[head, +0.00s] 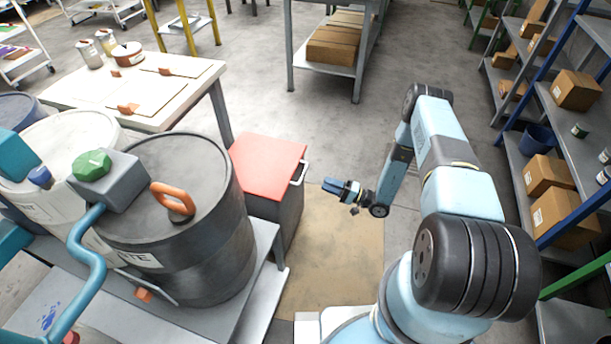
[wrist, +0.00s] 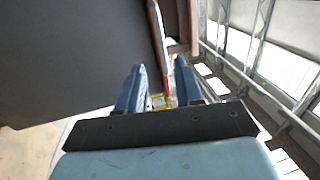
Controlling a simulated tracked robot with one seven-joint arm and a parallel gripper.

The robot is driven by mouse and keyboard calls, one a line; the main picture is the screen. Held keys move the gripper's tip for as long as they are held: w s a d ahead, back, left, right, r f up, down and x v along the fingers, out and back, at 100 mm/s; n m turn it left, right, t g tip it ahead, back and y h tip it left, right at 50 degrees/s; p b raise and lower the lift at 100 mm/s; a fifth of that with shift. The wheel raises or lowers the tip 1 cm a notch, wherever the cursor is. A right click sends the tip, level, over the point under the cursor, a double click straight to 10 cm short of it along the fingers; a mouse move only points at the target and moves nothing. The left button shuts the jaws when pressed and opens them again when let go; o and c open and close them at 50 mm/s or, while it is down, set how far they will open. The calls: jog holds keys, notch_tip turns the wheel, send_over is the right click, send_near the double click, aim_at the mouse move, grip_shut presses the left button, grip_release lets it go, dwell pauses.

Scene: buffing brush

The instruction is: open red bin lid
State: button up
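The bin has a flat red lid (head: 268,158), which lies closed on its dark grey body (head: 290,208). A pale handle (head: 301,172) sticks out from the lid's right side. My gripper (head: 326,185) is to the right of the bin and lower than the lid, with its fingers pointing left toward the bin. In the wrist view, my gripper (wrist: 159,78) is open, with a gap between its two blue fingers. The bin's dark wall (wrist: 65,60) fills the left, and the red lid edge (wrist: 158,40) shows as a thin strip beyond the gap. The gripper holds nothing.
A large dark drum (head: 180,225) on a grey platform (head: 262,275) stands left of the bin. A white table (head: 190,75) is behind. Shelves with cardboard boxes (head: 575,90) line the right side. The floor behind my arm is clear.

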aim_at(303, 173)
jog(key=x, duration=1.1)
jog(key=shift+a, duration=0.15)
grip_shut()
